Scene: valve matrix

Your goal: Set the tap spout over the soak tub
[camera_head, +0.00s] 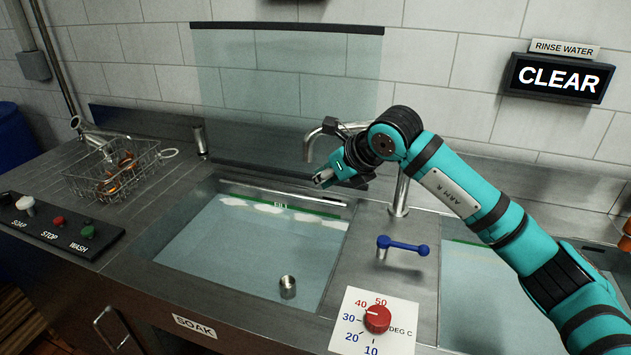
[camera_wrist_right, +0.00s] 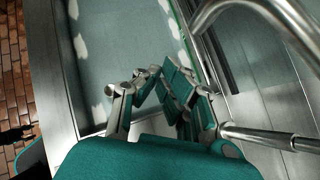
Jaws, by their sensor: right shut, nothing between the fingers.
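The tap spout (camera_head: 325,131) is a bent steel pipe on an upright post (camera_head: 400,192) behind the blue lever. Its down-turned end shows to the left of the post, in front of the glass panel, above the back right part of the soak tub (camera_head: 331,288). My right arm and gripper hide its middle. My right gripper (camera_head: 323,178) is shut and empty, beside and below the spout end, above the tub's back right. In the wrist view the right gripper (camera_wrist_right: 150,88) is over the tub, and the curved spout (camera_wrist_right: 285,22) passes at upper right.
A blue lever (camera_head: 403,246) and a red temperature knob (camera_head: 377,319) stand right of the tub. A steel cup-like piece (camera_head: 288,287) is at the tub's front. A wire basket (camera_head: 118,172) stands on the left drainboard. The sign (camera_head: 558,78) reads CLEAR. A second basin (camera_head: 470,290) lies right.

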